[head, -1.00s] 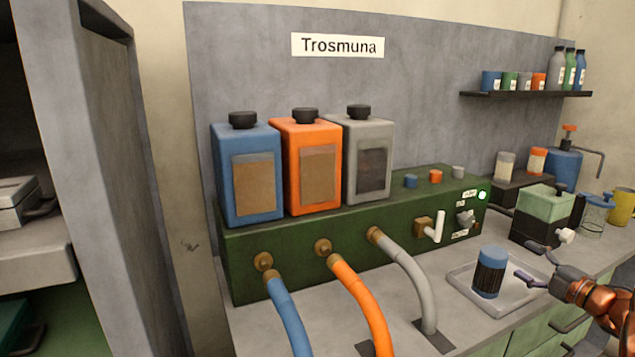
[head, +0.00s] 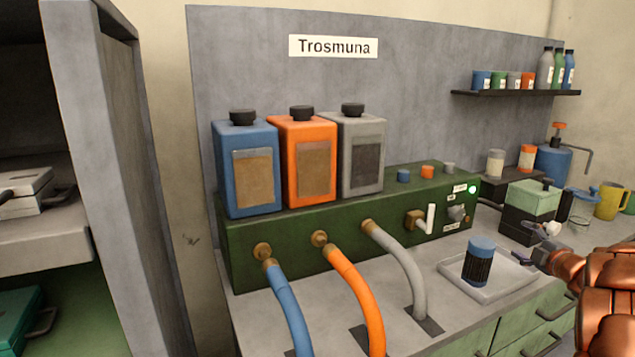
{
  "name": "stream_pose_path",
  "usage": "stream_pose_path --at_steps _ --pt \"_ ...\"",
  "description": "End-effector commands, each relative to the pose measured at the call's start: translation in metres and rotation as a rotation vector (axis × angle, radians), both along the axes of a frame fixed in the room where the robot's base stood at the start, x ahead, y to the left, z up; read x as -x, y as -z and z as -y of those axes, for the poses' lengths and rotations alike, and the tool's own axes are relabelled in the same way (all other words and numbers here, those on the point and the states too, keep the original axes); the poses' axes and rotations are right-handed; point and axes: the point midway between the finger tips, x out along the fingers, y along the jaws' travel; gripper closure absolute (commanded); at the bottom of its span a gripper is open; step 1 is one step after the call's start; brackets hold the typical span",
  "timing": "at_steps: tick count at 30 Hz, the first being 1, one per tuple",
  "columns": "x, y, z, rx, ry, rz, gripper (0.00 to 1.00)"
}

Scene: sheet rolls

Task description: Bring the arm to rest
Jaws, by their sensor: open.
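My gripper (head: 524,247) is at the right of the head view, at the end of my copper-coloured arm. It is open, with nothing visible between its fingers. It is above the right part of a shallow grey tray (head: 511,282). A dark ribbed cup with a blue top (head: 479,262) stands upright in the tray, to the left of my gripper and apart from it.
A green dispenser unit (head: 300,235) carries blue, orange and grey canisters, with three hoses running down into the counter. A green-and-black box with a white tap (head: 532,198) stands just behind my gripper. A shelf (head: 515,93) holds bottles and small pots.

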Motion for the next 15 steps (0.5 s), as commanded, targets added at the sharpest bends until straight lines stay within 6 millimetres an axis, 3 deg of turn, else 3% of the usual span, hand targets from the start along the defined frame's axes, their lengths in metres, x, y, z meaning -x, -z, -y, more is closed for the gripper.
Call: stream_pose_path --at_steps 7,15 --pt "0.004 -0.026 -0.005 -0.104 0.293 -0.083 0.25" --pt "0.050 -0.022 -0.035 -0.305 0.599 -0.199 0.25"
